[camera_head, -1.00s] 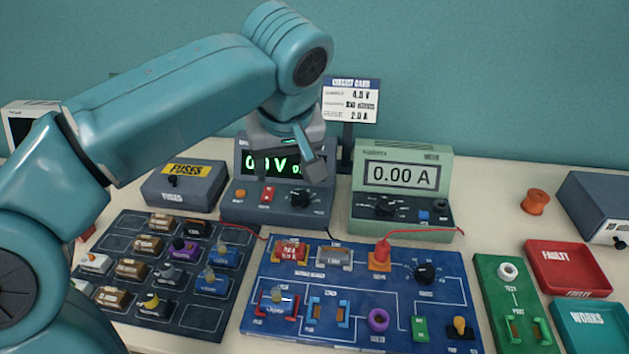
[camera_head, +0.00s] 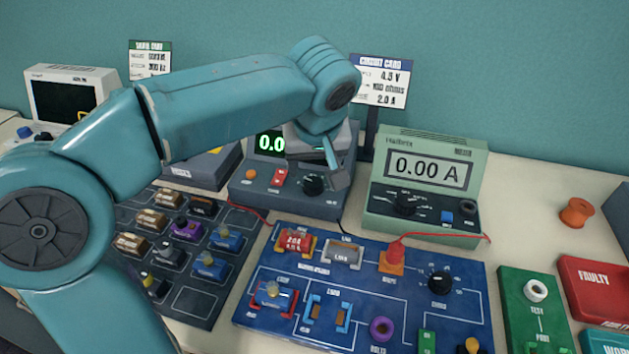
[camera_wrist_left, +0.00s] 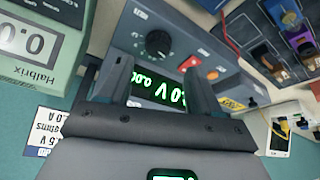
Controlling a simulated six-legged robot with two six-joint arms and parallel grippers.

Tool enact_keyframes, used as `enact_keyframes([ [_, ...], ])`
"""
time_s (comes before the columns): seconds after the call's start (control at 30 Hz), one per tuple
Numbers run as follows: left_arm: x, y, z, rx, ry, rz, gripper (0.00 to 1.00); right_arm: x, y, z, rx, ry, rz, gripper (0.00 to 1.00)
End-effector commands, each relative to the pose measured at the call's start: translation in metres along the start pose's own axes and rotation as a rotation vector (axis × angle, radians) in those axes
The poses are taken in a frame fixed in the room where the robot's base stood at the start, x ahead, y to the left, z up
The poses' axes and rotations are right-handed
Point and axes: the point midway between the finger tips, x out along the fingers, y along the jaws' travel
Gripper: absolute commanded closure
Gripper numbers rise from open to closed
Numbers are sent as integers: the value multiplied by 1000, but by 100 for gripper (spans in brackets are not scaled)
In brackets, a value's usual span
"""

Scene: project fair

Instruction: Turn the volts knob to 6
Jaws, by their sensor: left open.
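The grey power supply (camera_head: 262,200) has a green lit display (camera_head: 270,143) and a black round knob (camera_head: 312,185) on its lower front; the knob's lettering is too small to read. My left gripper (camera_head: 333,165) hangs in front of the power supply, just above the knob, and hides much of the display. In the left wrist view, the open, empty fingers (camera_wrist_left: 160,80) frame the display, and the knob (camera_wrist_left: 158,43) lies beyond the fingertips, apart from them. The display shows zeros and a V. My right gripper is not in view.
A green meter (camera_head: 425,185) reading 0.00 A stands right of the power supply. A red switch (camera_head: 279,178) and orange button (camera_head: 250,174) sit left of the knob. The blue circuit board (camera_head: 400,275) lies in front, with a tray of parts (camera_head: 195,300) beside it.

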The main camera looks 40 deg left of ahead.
Motion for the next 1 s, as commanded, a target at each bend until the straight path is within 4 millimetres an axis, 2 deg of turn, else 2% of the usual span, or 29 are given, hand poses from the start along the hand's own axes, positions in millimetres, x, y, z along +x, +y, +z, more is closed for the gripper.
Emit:
enact_keyframes([
  [0.03,15,0,1,0,-3,-5,36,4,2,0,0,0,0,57],
  [0.1,30,0,1,1,-4,-5,36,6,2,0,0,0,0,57],
  [0.3,58,2,0,1,-2,-3,36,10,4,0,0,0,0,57],
  [0.47,66,4,-2,1,0,-1,36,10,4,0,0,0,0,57],
  [0.7,67,4,-2,1,0,-1,36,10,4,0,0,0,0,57],
  [0.77,67,4,-2,1,0,-1,53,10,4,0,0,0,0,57],
  [0.8,67,4,-2,1,0,-1,66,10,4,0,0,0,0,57],
  [0.87,67,4,-2,1,0,-1,85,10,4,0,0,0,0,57],
  [0.9,67,4,-2,1,0,-1,91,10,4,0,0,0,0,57],
  [1.0,67,4,-2,2,0,-1,91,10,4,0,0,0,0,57],
])
